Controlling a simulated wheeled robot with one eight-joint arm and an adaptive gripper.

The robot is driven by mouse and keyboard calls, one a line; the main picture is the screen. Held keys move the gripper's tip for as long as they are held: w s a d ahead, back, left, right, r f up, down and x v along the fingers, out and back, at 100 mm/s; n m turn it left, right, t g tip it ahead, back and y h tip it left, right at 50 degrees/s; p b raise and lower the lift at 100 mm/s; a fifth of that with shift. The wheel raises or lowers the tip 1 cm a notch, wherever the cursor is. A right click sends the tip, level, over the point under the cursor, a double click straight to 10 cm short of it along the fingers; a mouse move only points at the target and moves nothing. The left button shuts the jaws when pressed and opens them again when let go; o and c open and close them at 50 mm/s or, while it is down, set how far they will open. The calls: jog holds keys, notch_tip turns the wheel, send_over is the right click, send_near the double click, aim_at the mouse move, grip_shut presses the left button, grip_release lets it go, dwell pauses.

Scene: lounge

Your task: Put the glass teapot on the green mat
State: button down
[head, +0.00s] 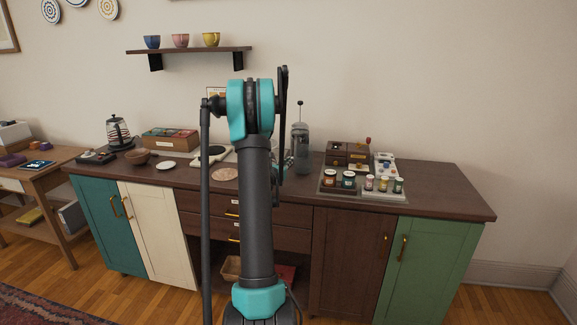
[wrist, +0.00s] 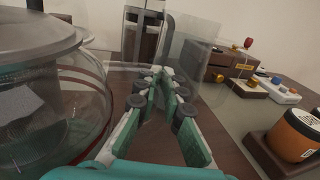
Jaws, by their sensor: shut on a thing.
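The glass teapot (wrist: 88,105) fills the left of the wrist view, large and clear, with a grey lid on top. My gripper (wrist: 160,78) is at its right side, its green-padded fingers closed together on what looks like the clear glass handle. Glass outlines blur around the fingertips, so the exact grip is hard to see. I cannot make out a green mat in either view; my arm covers the middle of the counter.
A French press (head: 301,150) stands just right of my arm; it also shows behind the fingers (wrist: 143,42). Right of it are a wooden drawer box (head: 347,153) and small jars on a tray (head: 335,190). A round tan mat (head: 224,174) and white dish (head: 166,164) lie left.

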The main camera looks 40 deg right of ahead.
jog(key=shift+f, duration=0.75)
jog(key=c, duration=1.6)
grip_release()
jog(key=shift+f, duration=0.1)
jog(key=shift+c, duration=0.2)
